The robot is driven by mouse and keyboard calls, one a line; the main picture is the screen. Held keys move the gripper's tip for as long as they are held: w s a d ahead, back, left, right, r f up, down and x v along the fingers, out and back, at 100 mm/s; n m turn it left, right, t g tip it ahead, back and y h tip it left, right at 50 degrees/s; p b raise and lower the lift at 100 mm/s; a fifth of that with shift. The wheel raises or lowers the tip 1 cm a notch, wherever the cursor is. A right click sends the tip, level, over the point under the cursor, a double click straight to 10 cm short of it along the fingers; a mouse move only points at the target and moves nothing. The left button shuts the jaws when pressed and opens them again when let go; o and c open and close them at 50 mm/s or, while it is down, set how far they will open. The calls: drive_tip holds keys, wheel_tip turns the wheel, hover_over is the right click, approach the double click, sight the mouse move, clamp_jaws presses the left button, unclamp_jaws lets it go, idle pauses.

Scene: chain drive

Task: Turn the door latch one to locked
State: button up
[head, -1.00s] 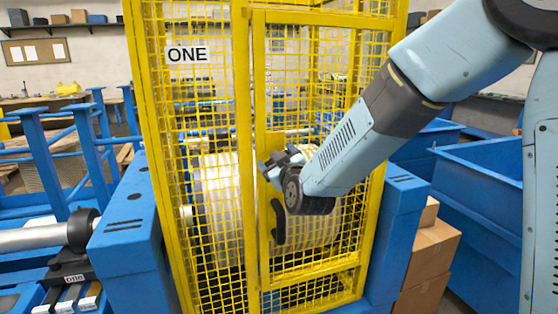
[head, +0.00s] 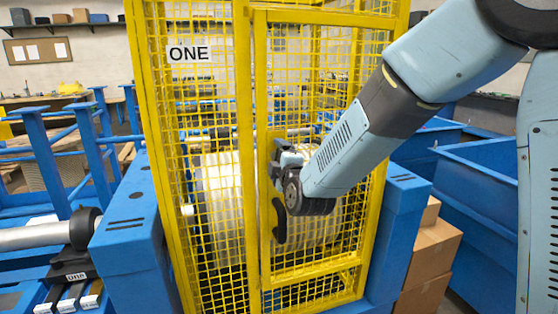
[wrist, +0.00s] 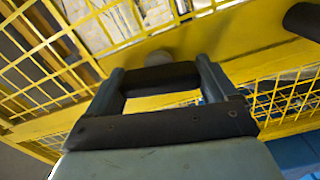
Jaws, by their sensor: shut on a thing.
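The door latch is a dark bar (wrist: 160,80) in front of a round grey pivot (wrist: 158,59) on a yellow plate of the cage door. In the wrist view the bar lies crosswise between my two fingertips, and my gripper (wrist: 162,84) is shut on it. In the head view my gripper (head: 288,158) is at the yellow latch plate (head: 276,146) and hides the latch, so its angle cannot be read there. The white sign "ONE" (head: 189,54) hangs on the cage to the left.
A black curved door pull (head: 279,222) sits just below my gripper; it also shows in the wrist view (wrist: 303,21). Yellow mesh and posts surround the roller (head: 220,190). Blue bins (head: 500,190) and cardboard boxes (head: 430,255) stand at the right.

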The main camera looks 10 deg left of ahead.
drive_tip(key=shift+s+f+n, duration=0.1)
drive_tip(key=shift+f+n, duration=0.15)
drive_tip(key=shift+n, duration=0.85)
drive_tip(key=o, duration=0.8)
drive_tip(key=shift+o, duration=0.2)
drive_tip(key=shift+d, duration=0.1)
